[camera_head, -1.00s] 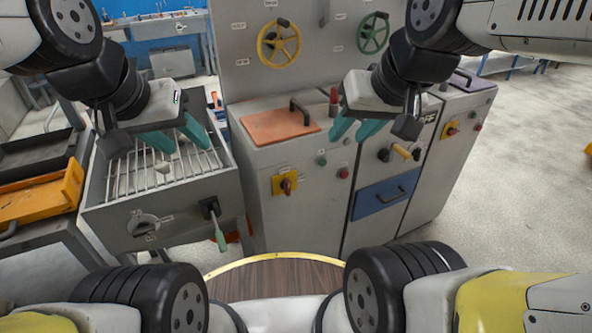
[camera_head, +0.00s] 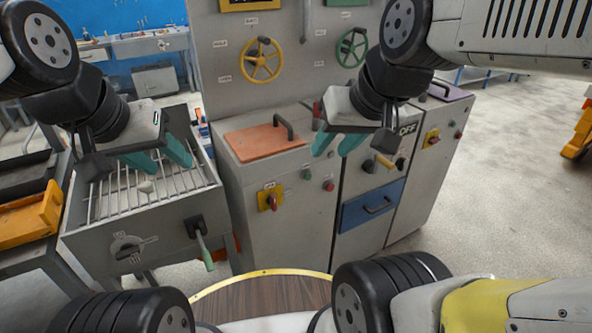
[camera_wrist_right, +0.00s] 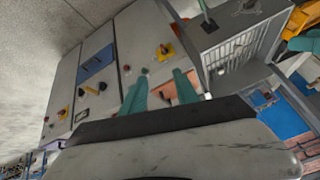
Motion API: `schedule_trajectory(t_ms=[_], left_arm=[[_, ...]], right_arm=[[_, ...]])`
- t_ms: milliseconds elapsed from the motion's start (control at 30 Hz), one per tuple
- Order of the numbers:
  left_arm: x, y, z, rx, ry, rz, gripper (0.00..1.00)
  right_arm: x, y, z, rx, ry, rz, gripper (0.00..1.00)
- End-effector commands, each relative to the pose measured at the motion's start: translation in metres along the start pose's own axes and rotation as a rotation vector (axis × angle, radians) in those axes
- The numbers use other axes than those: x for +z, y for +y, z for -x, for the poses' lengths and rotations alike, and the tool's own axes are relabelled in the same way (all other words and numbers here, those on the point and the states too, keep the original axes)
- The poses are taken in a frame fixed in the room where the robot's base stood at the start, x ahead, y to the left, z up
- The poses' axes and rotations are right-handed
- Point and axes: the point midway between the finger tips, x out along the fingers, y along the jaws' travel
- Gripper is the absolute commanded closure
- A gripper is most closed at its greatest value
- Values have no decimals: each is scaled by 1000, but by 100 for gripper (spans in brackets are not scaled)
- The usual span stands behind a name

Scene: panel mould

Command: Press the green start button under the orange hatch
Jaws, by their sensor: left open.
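The orange hatch (camera_head: 262,143) lies closed on top of the grey cabinet, with a dark handle (camera_head: 284,127) at its right edge. Whatever is under it is hidden. A small green button (camera_head: 307,174) and a red button (camera_head: 328,185) sit on the cabinet's front face. My right gripper (camera_head: 336,145) is open and empty, in front of the cabinet tops to the right of the hatch. Its open fingers (camera_wrist_right: 160,90) also show in the right wrist view, with part of the hatch (camera_wrist_right: 187,92) behind them. My left gripper (camera_head: 163,160) is open and empty over the wire-rack box.
The wire-rack box (camera_head: 130,245) has a green-handled lever (camera_head: 204,252) on its front. A yellow-plated red switch (camera_head: 270,198), a blue drawer (camera_head: 372,205) and a yellow-handled lever (camera_head: 385,162) are on the cabinet fronts. Yellow (camera_head: 261,61) and green (camera_head: 352,48) handwheels are on the panel behind.

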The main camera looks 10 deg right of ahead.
Motion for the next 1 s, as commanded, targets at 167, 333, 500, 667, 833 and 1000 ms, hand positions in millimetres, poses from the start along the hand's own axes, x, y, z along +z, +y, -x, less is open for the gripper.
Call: schedule_trajectory(t_ms=[167, 333, 500, 667, 833, 1000], left_arm=[[0, 0, 0, 0, 0, 0, 52], [0, 0, 0, 0, 0, 0, 52], [0, 0, 0, 0, 0, 0, 52], [0, 0, 0, 0, 0, 0, 52], [0, 0, 0, 0, 0, 0, 52], [0, 0, 0, 0, 0, 0, 52]], right_arm=[[0, 0, 0, 0, 0, 0, 64], [0, 0, 0, 0, 0, 0, 64], [0, 0, 0, 0, 0, 0, 72], [0, 0, 0, 0, 0, 0, 100], [0, 0, 0, 0, 0, 0, 100], [0, 0, 0, 0, 0, 0, 100]])
